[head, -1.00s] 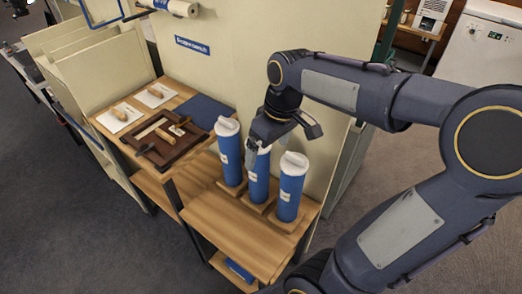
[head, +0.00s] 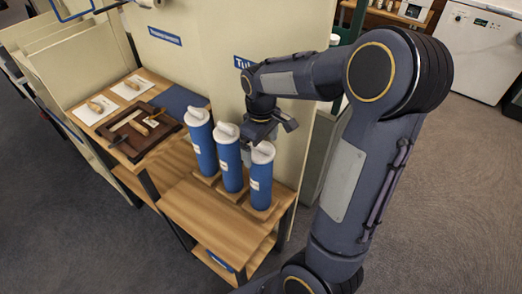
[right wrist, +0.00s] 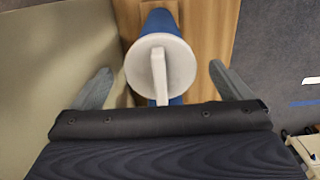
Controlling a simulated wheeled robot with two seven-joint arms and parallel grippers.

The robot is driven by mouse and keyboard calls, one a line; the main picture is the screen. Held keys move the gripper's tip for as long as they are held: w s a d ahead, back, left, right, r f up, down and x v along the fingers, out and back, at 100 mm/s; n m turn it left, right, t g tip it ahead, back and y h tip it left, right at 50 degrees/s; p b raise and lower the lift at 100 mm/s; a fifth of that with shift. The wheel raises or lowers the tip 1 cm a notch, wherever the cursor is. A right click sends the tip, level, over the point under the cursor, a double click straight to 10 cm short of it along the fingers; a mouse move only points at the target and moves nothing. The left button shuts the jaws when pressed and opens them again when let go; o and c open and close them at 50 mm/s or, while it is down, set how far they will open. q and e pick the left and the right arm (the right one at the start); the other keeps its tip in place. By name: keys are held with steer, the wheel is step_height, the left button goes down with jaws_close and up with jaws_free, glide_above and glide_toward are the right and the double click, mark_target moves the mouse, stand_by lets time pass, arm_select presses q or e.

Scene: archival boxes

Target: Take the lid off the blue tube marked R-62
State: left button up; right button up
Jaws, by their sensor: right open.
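Three blue tubes with white handled lids stand upright in a row on a wooden shelf: a left tube (head: 202,143), a middle tube (head: 229,168) and a right tube (head: 261,184). Their white labels are too small to read, so I cannot tell which is R-62. My right gripper (head: 250,143) is open near the tops of the middle and right tubes. In the right wrist view, my right gripper (right wrist: 160,78) has its fingers apart on either side of a white lid (right wrist: 144,67), apparently the right tube's. The lid is still on its tube. My left gripper is out of view.
The wooden shelf (head: 195,208) is clear in front of the tubes. A cream panel (head: 215,60) rises behind them. A brown tray (head: 128,150) with tools and a dark blue mat (head: 182,100) lie to the left.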

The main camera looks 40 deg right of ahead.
steer(key=shift+c, duration=0.5)
steer(key=c, duration=1)
steer(key=shift+o, duration=0.2)
steer(key=shift+r, duration=0.1)
